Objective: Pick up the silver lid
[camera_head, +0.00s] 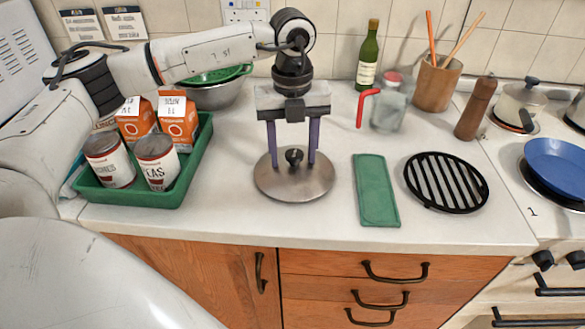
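The silver lid (275,183) lies flat on the white counter, in the middle of the head view. It is a round metal disc with a dark knob (294,157) at its centre. My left gripper (293,162) points straight down over the lid. Its two purple fingers are open, one on each side of the knob, with gaps between fingers and knob. The fingertips are close to the lid's top; I cannot tell whether they touch it. My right gripper is not in view.
A green tray (140,196) with cans and orange cartons stands left. A green cloth (376,190) and black trivet (446,181) lie right of the lid. Behind are a glass jar (389,104), green bottle (368,58) and utensil pot (436,84). The stove (540,195) is far right.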

